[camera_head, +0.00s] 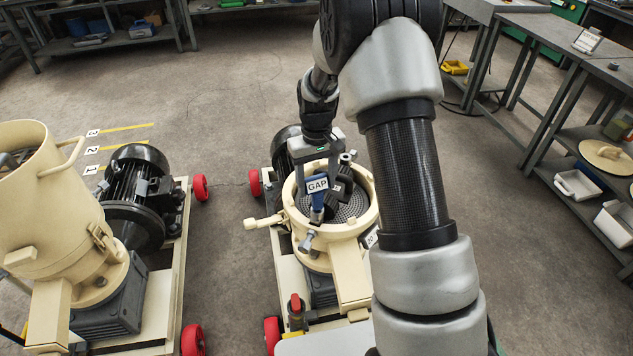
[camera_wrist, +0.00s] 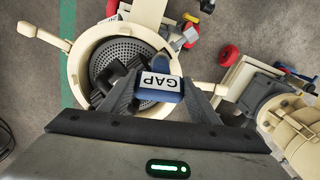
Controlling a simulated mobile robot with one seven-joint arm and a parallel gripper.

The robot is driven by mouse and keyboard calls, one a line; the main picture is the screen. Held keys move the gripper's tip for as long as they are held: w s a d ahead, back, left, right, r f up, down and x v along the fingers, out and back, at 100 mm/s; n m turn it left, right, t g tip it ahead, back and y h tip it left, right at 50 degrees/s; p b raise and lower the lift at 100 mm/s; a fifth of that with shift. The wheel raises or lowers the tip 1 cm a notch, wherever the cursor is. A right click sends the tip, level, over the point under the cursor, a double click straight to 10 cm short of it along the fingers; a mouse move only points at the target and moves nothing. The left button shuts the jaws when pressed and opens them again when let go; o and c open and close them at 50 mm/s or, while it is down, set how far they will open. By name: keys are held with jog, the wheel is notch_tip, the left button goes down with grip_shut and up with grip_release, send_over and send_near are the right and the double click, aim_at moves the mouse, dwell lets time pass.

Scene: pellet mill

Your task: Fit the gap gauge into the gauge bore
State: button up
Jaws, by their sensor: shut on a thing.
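The gap gauge (camera_head: 317,185) is blue with a white GAP label. My gripper (camera_head: 318,176) is shut on it and holds it over the open cream mill chamber (camera_head: 289,203). In the wrist view the gauge (camera_wrist: 163,86) sits between the two dark fingers of my gripper (camera_wrist: 160,92), its label facing the camera. Below it lie the perforated die plate (camera_wrist: 110,58) and a dark roller assembly (camera_head: 345,183). I cannot make out the gauge bore; the gauge, fingers and rollers cover part of the chamber. Whether the gauge's lower end touches anything is unclear.
A second cream mill (camera_head: 70,215) with a dark motor (camera_head: 135,190) stands at left on a red-wheeled cart. A cream handle (camera_head: 262,222) and a silver bolt (camera_head: 308,240) stick out from the chamber rim. Workbenches (camera_head: 560,50) line the right side. The floor behind is clear.

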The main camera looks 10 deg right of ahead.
jog(key=shift+f, duration=0.35)
dwell(1.1)
jog(key=o, duration=2.2)
jog(key=shift+r+p, duration=2.05)
jog(key=shift+r, duration=1.45)
